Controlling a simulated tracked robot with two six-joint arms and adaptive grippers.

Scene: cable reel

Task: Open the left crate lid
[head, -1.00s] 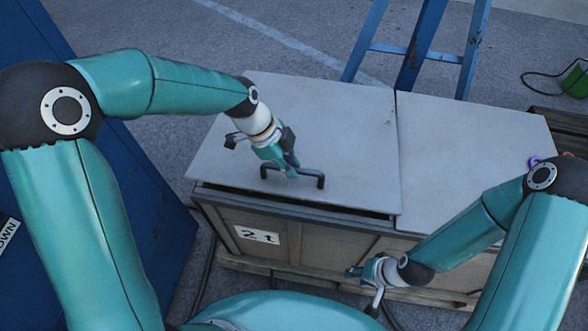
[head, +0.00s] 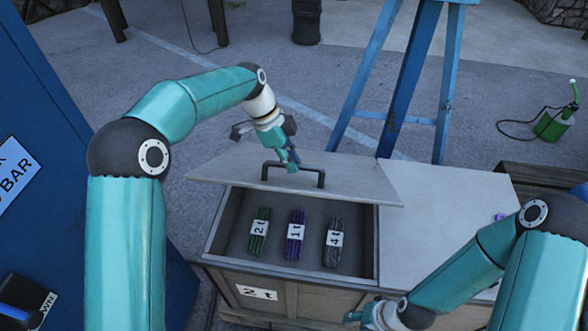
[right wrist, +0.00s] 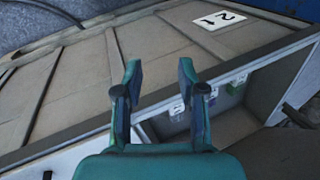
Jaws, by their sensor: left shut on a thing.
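The left crate lid (head: 345,182) is a grey panel, raised at its front edge and tilted up toward the back. My left gripper (head: 292,166) is shut on its dark bar handle (head: 318,173). The open left crate (head: 210,238), marked "2 t", shows its inside below the lid. Inside lie a green bundle (head: 259,232), a purple bundle (head: 295,234) and a grey bundle (head: 334,240), each with a white label. My right gripper (head: 350,317) is low before the crate front; in the right wrist view its fingers (right wrist: 158,75) are apart and empty.
The right crate lid (head: 440,215) lies flat beside the opening. A blue ladder-like stand (head: 405,80) rises behind the crates. A blue cabinet (head: 60,110) stands at the left. A green can (head: 553,124) with a hose is at the back right.

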